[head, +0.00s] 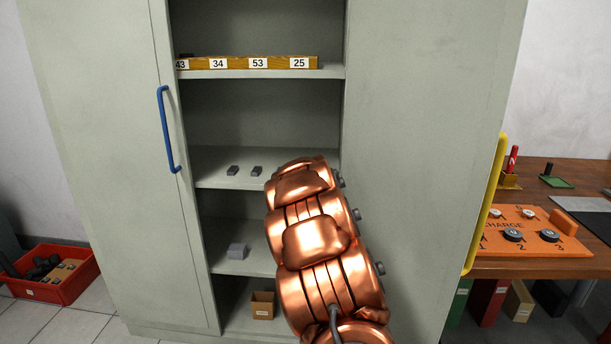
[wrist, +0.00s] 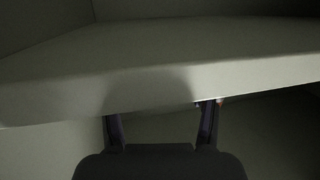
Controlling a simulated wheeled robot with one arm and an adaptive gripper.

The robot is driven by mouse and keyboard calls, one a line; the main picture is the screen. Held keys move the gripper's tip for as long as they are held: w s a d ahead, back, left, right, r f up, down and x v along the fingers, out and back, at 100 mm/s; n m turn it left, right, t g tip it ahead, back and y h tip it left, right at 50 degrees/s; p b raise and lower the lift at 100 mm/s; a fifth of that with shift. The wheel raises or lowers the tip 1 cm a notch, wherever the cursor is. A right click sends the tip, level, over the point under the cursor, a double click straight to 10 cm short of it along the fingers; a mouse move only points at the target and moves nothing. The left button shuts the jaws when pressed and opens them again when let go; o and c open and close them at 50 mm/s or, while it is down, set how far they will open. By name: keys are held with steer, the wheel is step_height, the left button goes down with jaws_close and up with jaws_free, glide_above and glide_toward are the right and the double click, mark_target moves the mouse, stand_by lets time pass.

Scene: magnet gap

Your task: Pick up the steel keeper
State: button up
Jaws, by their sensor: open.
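Two small grey blocks stand on the middle shelf of the open cabinet in the head view, a left one (head: 232,170) and a right one (head: 256,170). I cannot tell which of these is the steel keeper. My gripper (wrist: 160,112) is open, with its two dark fingers apart at a pale shelf edge in the wrist view. No block shows clearly between the fingers. A tiny bright spot beside the right fingertip is too small to identify. In the head view my copper arm hides the gripper.
The pale shelf (wrist: 150,85) crosses the wrist view close to the fingers. A numbered wooden strip (head: 258,62) lies on the upper shelf. A cardboard box (head: 263,305) stands at the cabinet bottom. A red crate (head: 78,283) is left; an orange charge board (head: 530,238) is right.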

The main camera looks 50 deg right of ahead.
steer(key=shift+c, duration=0.4)
jaws_close()
